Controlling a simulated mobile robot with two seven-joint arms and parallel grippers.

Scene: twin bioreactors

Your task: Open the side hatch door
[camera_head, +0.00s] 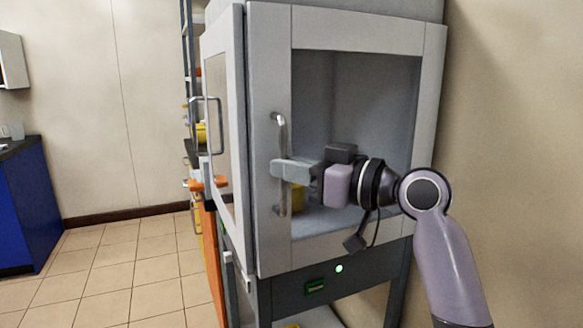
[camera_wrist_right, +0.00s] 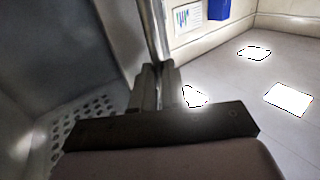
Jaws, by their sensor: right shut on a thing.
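A grey cabinet (camera_head: 368,40) with large windows stands in front of me. Its face toward me has a framed window panel (camera_head: 268,70) with a vertical metal handle (camera_head: 281,130) near its left edge. My right gripper (camera_head: 284,170) is shut on this handle about halfway down, and its fingers hide that part. In the right wrist view the handle bar (camera_wrist_right: 153,35) rises from between the gripper's fingers (camera_wrist_right: 154,82). I cannot tell whether this panel stands slightly ajar. The left face has another framed window panel (camera_head: 222,62) with its own handle (camera_head: 218,125). My left gripper is not in view.
A yellow item (camera_head: 298,196) shows behind the window, partly hidden by my gripper. A shelf rack (camera_head: 187,50) stands behind the cabinet. A blue counter (camera_head: 22,200) is at far left. Tiled floor (camera_head: 125,255) between them is clear. A wall (camera_head: 520,110) is close at the right.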

